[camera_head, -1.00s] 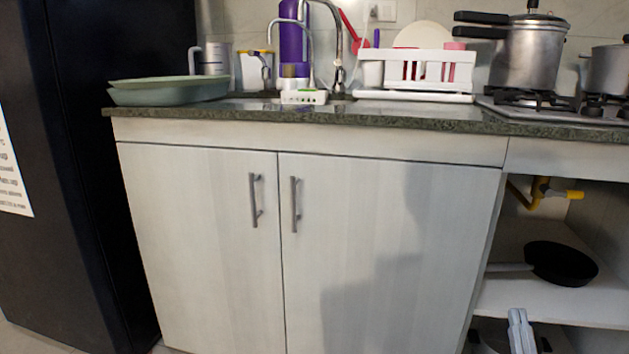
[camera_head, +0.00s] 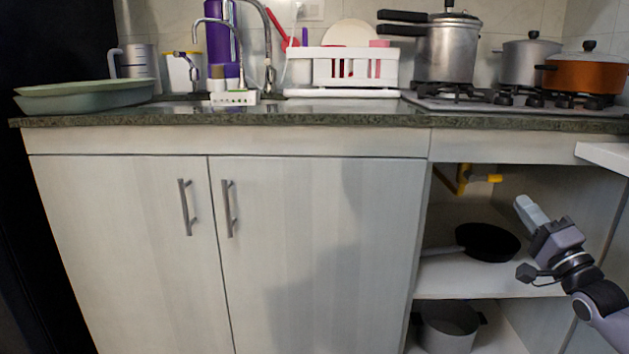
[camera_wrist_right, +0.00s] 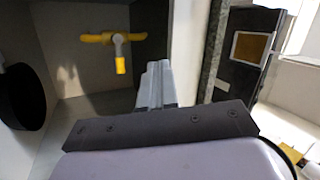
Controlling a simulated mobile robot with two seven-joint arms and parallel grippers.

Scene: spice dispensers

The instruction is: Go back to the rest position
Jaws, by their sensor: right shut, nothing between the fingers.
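My right gripper (camera_head: 527,208) is at the right of the head view, in front of the open shelf space under the stove. It is shut and holds nothing. In the right wrist view its closed fingers (camera_wrist_right: 156,84) point toward the inside of the shelf space, below a yellow pipe valve (camera_wrist_right: 115,40). My left gripper is not in view.
A dark granite counter (camera_head: 300,112) runs above closed white cabinet doors (camera_head: 310,230). A black pan (camera_head: 487,242) lies on the open shelf, with a grey pot (camera_head: 448,325) below. A white ledge (camera_head: 603,155) juts out above my right arm.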

